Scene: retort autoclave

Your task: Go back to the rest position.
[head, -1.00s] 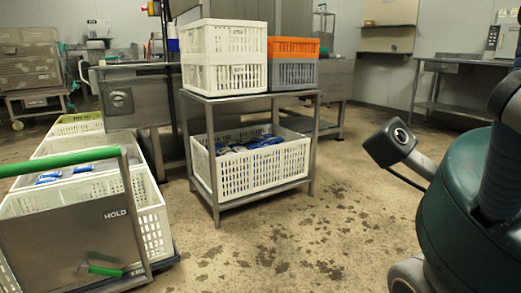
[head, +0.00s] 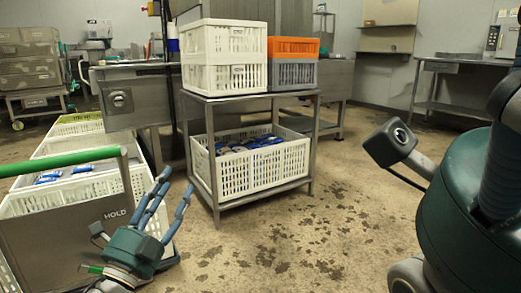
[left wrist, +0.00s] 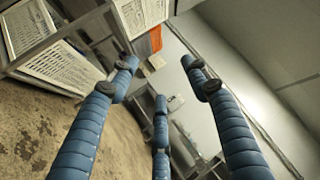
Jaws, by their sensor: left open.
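My left gripper (head: 174,190) shows at the lower left of the head view, its blue fingers spread and pointing up. It stands in front of the cart with the green handle, to the left of the steel stand. In the left wrist view its fingers (left wrist: 160,85) are spread apart with nothing between them. My right gripper is not in either view.
A cart with a steel HOLD plate (head: 65,240) and green handle (head: 60,162) carries white crates at left. A steel stand (head: 215,217) holds white crates (head: 224,42) and an orange-grey crate (head: 293,74). The stained floor (head: 300,240) right of the stand is clear.

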